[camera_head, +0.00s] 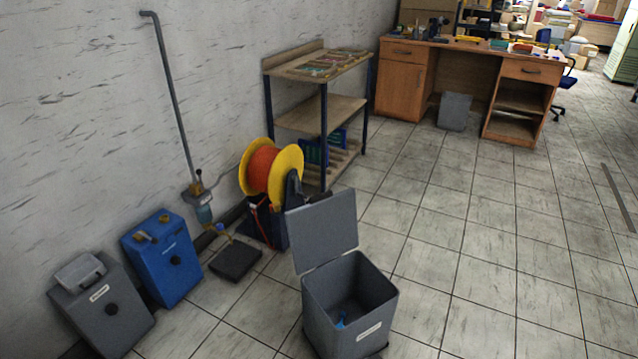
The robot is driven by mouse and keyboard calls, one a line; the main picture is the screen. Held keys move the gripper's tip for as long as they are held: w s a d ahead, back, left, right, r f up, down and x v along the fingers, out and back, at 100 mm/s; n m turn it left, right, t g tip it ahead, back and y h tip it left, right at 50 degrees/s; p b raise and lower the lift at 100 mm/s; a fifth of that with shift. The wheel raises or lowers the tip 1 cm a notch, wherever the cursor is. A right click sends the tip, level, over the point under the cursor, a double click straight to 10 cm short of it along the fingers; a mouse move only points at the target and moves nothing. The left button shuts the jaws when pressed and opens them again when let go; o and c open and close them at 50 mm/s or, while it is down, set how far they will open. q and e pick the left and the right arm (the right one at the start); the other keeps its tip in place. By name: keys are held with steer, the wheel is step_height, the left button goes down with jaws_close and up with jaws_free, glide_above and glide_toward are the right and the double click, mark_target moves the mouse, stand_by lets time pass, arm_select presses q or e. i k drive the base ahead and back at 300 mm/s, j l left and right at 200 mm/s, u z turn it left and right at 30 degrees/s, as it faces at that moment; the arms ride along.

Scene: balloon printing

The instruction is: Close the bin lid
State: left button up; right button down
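A grey square bin (346,318) stands on the tiled floor at the lower middle of the head view. Its grey lid (322,230) is open and stands up, leaning back, on the far left side of the bin. Neither of my grippers is in view.
Left of the bin are a dark flat box (236,261), a yellow and orange reel (270,172), a blue box (163,259) and a grey box (102,310). A shelf (318,110) and a wooden desk (402,80) stand behind. The floor (490,260) to the right is clear.

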mark_target(322, 230)
steer(key=i+j+z, duration=0.7)
steer(key=j, duration=0.2)
steer(key=i+j+z, duration=0.1)
steer(key=j+z, duration=0.15)
steer(key=i+j+z, duration=0.1)
steer(key=j+z, duration=0.15)
steer(key=j, duration=0.25)
steer(key=i+j+z, duration=0.1)
steer(key=j+z, duration=0.15)
steer(key=j, duration=0.15)
steer(key=j+z, duration=0.2)
steer(key=j, duration=0.25)
steer(key=i, duration=0.05)
